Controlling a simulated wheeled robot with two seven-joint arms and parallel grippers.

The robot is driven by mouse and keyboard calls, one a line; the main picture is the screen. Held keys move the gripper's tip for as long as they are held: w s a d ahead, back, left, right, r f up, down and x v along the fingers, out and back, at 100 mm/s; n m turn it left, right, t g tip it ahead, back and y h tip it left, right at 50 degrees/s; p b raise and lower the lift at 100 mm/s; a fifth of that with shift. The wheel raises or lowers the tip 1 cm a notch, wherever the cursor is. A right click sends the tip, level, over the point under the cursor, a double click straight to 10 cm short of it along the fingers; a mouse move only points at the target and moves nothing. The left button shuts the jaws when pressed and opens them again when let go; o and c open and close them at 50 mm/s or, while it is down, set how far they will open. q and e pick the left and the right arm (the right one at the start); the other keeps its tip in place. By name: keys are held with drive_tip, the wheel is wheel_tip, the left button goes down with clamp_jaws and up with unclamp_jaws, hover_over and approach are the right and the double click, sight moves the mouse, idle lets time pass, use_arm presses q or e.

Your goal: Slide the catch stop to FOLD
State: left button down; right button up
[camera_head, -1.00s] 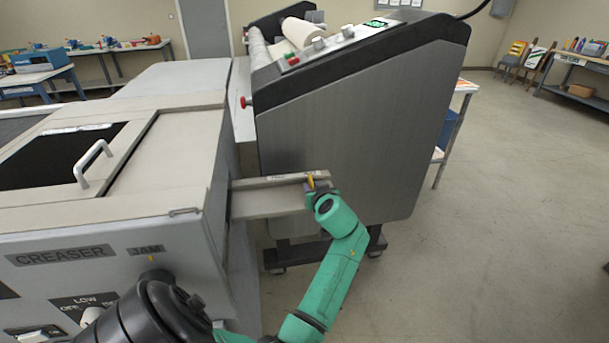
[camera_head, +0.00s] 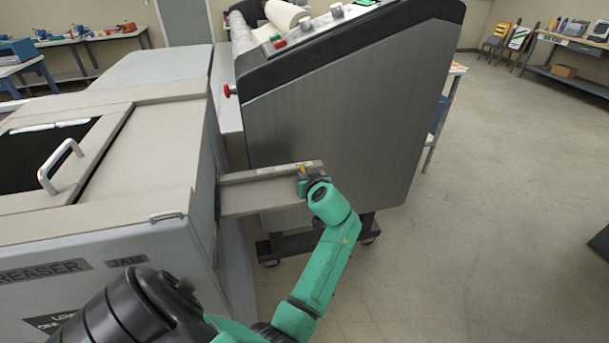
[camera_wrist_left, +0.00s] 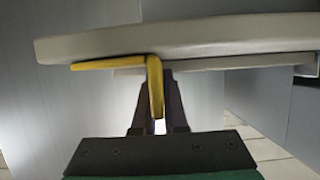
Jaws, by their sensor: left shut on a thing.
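The catch stop is a yellow piece on the tray (camera_head: 255,197) that sticks out of the creaser's right side. A little of its yellow (camera_head: 303,169) shows by the tray's far edge, near the outer end. In the left wrist view the catch stop (camera_wrist_left: 115,64) is a bent yellow bar under the tray's pale edge (camera_wrist_left: 220,38). My left gripper (camera_head: 304,178) is at the tray's outer end. In its wrist view its dark fingers (camera_wrist_left: 158,85) are shut on the catch stop's downturned arm. The labels on the tray edge are too small to read. My right gripper is out of view.
The creaser (camera_head: 160,160) fills the left, with a handle (camera_head: 60,165) on top. Open floor (camera_head: 480,200) lies to the right.

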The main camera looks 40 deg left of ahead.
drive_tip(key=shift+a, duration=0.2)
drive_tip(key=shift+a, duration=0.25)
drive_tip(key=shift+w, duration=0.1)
use_arm(q)
drive_tip(key=shift+r, duration=0.1)
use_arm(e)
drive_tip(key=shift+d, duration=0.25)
use_arm(q)
drive_tip(key=shift+a, duration=0.15)
